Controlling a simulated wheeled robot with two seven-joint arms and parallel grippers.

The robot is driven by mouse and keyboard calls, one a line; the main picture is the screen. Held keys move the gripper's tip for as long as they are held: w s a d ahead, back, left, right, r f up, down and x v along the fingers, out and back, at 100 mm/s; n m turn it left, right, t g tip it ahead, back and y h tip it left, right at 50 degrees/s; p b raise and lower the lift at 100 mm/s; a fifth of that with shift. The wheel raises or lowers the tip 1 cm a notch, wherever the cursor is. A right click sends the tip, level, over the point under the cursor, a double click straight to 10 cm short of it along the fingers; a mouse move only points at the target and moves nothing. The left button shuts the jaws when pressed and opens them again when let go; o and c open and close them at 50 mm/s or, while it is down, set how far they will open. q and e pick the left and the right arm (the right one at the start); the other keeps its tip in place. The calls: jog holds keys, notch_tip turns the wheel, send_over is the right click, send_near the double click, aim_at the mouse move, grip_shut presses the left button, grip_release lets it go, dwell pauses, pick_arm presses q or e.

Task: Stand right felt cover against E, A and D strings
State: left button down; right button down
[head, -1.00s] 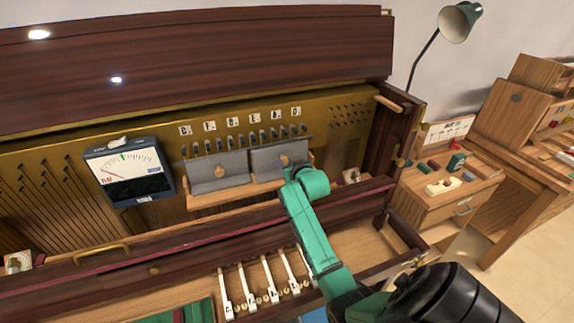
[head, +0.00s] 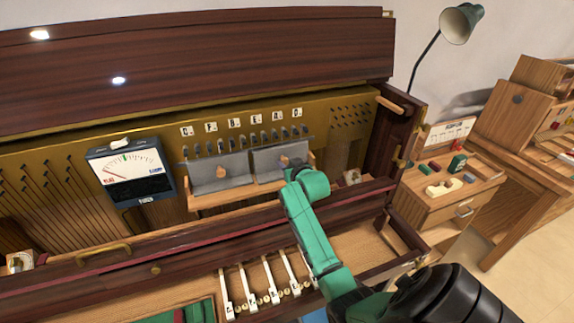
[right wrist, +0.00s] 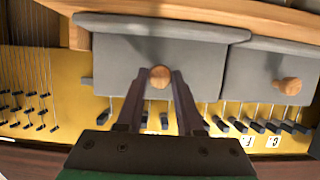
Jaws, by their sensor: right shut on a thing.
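The right felt cover (head: 263,163) is a grey panel with a round wooden knob. It stands on the wooden ledge below the letters E, A and D, and covers the lower ends of the strings there. In the right wrist view, which is upside down, this cover (right wrist: 120,55) is at left. My right gripper (right wrist: 160,80) is shut on its knob (right wrist: 160,76). In the head view my right gripper (head: 292,172) is mostly hidden behind its own green wrist. The left felt cover (head: 208,177) stands beside it, its knob free. My left gripper is not in view.
A meter (head: 131,172) hangs left of the covers. A dark wooden rail (head: 215,225) runs in front of the ledge, with white keys (head: 268,275) below it. The piano's right side post (head: 385,145) stands close to my right arm. A side cabinet with small items is further right.

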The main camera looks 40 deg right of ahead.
jog(key=shift+w+d+b, duration=0.25)
jog(key=shift+w+b, duration=0.2)
jog(key=shift+w, duration=0.35)
jog(key=shift+c, duration=2.3)
grip_release()
jog(key=f+p+v, duration=0.1)
jog(key=p+v, duration=0.7)
jog(key=shift+s, duration=0.35)
jog(key=shift+w, duration=0.1)
jog(key=shift+a, duration=0.1)
